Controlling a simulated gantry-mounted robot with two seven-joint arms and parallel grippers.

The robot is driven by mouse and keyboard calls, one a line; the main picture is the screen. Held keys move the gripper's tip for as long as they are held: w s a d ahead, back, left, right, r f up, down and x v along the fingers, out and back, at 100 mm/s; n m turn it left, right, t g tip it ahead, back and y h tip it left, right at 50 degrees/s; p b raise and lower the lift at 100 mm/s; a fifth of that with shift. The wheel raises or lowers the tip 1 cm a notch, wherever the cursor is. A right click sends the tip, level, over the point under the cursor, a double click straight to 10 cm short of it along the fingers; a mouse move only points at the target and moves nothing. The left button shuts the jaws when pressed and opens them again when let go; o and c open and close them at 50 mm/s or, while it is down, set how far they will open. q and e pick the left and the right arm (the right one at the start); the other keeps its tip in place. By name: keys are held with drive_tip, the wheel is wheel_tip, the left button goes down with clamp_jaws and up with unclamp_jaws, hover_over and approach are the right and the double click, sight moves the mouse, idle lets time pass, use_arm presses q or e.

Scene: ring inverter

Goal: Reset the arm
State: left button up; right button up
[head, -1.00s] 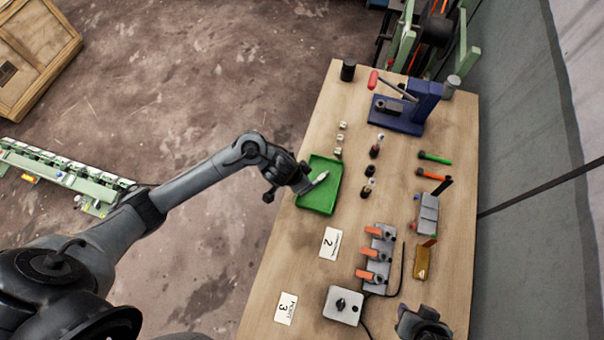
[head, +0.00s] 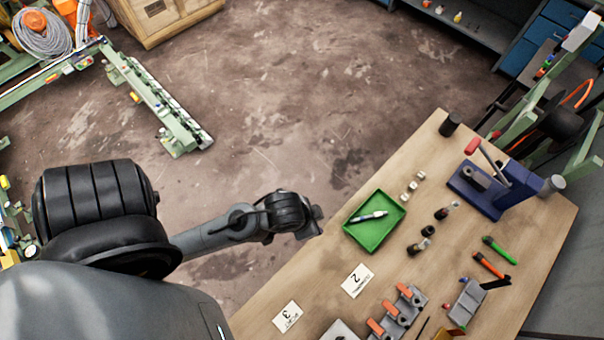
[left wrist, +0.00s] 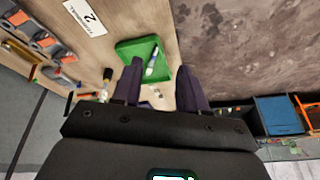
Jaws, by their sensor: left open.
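My left gripper (head: 312,222) is off the table's left edge, left of the green tray. In the left wrist view its two dark fingers (left wrist: 160,70) stand apart with nothing held between them. The green tray (head: 384,238) lies on the table, and a white and blue pen-like tool (head: 370,216) rests in it. The tray (left wrist: 128,48) and the tool (left wrist: 152,62) also show beyond the fingers in the left wrist view. My right gripper is not in view.
The wooden table (head: 420,155) carries a blue press (head: 490,190) with a red-tipped lever, several small cylinders, green (head: 498,250) and orange (head: 488,265) handled tools, orange-levered clamps (head: 395,312) and cards (head: 357,281).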

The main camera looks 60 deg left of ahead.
use_arm(q)
drive_tip(key=shift+s+a+r+g, duration=0.15)
drive_tip(key=shift+s+a, duration=0.2)
drive_tip(key=shift+s, duration=0.25)
drive_tip(key=shift+s+a+r+g, duration=0.15)
drive_tip(key=shift+s+a, duration=0.15)
drive_tip(key=shift+s, duration=0.3)
wheel_tip(320, 180, up, 10)
drive_tip(key=p, duration=0.9)
drive_tip(key=shift+f+p, duration=0.15)
drive_tip(key=shift+p, duration=0.25)
